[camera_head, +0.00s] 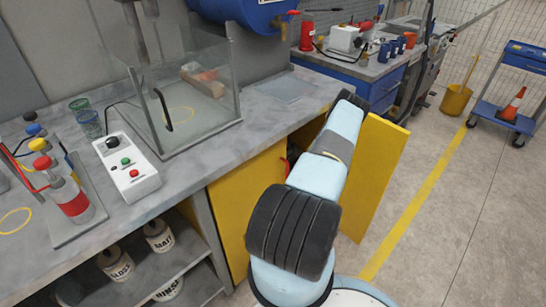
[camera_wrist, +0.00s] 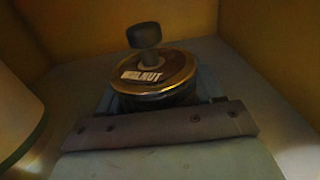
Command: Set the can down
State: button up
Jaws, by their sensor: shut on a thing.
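The can (camera_wrist: 158,88) is in the wrist view, with a dark lid, a shiny gold rim, a label reading "WALNUT" and a dark knob standing on top. My gripper (camera_wrist: 163,103) is shut around it, with bluish finger parts at its sides. The can looks upright; its lower part is hidden, so I cannot tell whether it touches a surface. Yellow walls surround it. In the head view my arm reaches toward the yellow cabinet (camera_head: 250,195) under the counter, and the gripper and can are hidden there.
The yellow cabinet door (camera_head: 375,170) stands open right of my arm. A pale rounded object (camera_wrist: 18,110) is close at left in the wrist view. The grey counter (camera_head: 180,195) bears a control box (camera_head: 127,167) and a clear enclosure (camera_head: 195,105). Labelled cans (camera_head: 158,236) stand on a lower shelf.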

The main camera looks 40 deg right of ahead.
jog(key=shift+f, duration=1.65)
jog(key=o, duration=1.2)
jog(key=shift+f, duration=0.1)
jog(key=s, duration=0.8)
jog(key=s+d, duration=0.1)
jog(key=s, duration=0.3)
jog(key=shift+s, duration=0.1)
